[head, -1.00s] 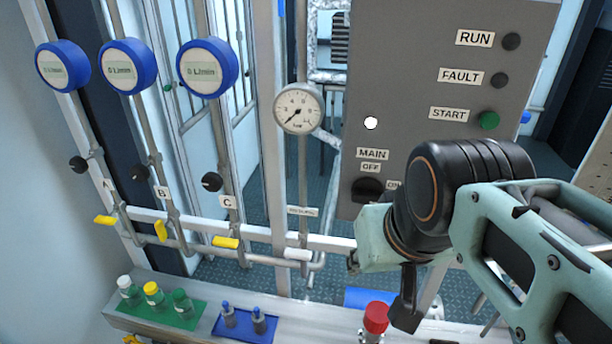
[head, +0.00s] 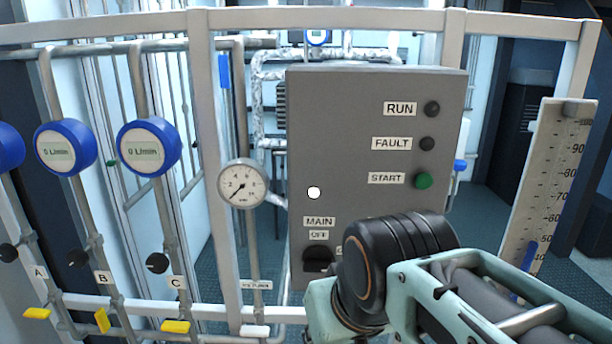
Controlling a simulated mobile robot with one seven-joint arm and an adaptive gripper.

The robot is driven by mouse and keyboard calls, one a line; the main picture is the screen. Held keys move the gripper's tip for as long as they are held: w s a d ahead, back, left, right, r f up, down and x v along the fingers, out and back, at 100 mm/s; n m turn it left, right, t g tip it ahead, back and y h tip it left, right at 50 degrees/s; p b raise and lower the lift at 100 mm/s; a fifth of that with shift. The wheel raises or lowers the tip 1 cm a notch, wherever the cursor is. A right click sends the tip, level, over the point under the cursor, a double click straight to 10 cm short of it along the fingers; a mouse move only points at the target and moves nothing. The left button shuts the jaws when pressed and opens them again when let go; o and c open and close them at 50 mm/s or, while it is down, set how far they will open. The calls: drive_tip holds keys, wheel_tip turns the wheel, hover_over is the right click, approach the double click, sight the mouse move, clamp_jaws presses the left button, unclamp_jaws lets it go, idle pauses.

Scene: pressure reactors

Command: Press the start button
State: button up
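The start button is a round green button (head: 423,181) on a grey control panel (head: 345,120), just right of the START label (head: 386,178). My arm reaches in from the lower right, and its black and pale green links stand in front of the panel's lower right part, below the green button. They hide part of the panel near the MAIN switch (head: 318,258). My gripper is out of view below the picture's bottom edge.
RUN (head: 432,109) and FAULT (head: 427,143) lamps are dark, above the green button. A white dot (head: 314,193) sits on the panel's left. A pressure gauge (head: 242,185), blue-rimmed flow meters (head: 149,147) and pipes stand left. A scaled column (head: 553,180) stands right.

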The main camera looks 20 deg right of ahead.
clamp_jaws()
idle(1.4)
